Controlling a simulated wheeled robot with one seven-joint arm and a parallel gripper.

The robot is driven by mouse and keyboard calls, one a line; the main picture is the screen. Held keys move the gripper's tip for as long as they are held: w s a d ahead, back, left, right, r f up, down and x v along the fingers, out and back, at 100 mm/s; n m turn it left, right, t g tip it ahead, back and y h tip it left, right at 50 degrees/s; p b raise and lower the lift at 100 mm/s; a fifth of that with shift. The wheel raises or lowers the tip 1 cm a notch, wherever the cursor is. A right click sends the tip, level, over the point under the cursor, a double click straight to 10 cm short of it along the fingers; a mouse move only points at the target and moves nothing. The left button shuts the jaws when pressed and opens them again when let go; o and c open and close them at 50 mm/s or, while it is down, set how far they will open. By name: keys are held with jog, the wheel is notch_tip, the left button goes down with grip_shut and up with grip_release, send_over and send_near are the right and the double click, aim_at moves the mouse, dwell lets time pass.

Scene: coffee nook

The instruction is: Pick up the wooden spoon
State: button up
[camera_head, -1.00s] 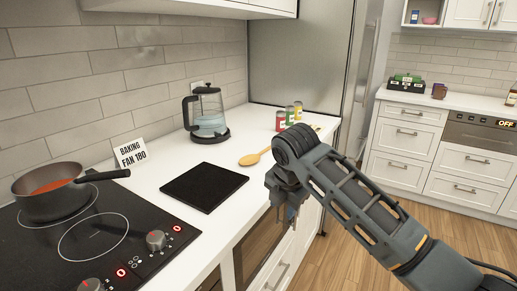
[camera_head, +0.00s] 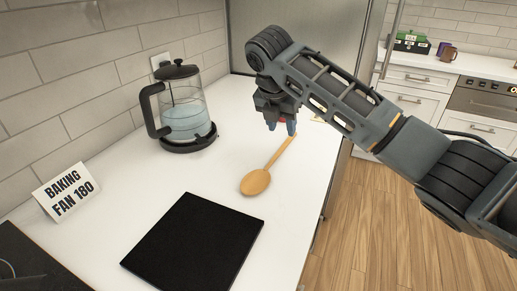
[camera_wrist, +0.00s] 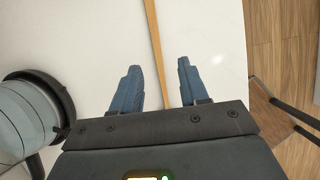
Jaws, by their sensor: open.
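The wooden spoon (camera_head: 257,181) lies on the white counter, its bowl toward the front and its handle running back and to the right. My gripper (camera_head: 281,128) is over the far part of the handle, fingers pointing down. In the wrist view the spoon's handle (camera_wrist: 156,45) runs between the two blue fingers of my gripper (camera_wrist: 156,80), with a gap on either side. The jaws are open and hold nothing. The spoon's bowl is not visible in the wrist view, and the handle's far end is near the gripper in the head view.
A glass kettle (camera_head: 184,112) stands left of my gripper; its side also shows in the wrist view (camera_wrist: 30,115). A black square board (camera_head: 195,245) lies in front of the spoon. A sign (camera_head: 66,192) stands at the left. The counter's right edge is close to the spoon.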

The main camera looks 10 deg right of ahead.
aim_at(284, 145)
jog(key=shift+w+f, duration=0.15)
jog(key=shift+w, duration=0.15)
jog(key=x, duration=0.3)
jog(key=p+x, duration=0.1)
jog(key=x, duration=0.3)
jog(key=shift+w+d+f, duration=0.1)
jog(key=shift+w, duration=0.2)
grip_shut()
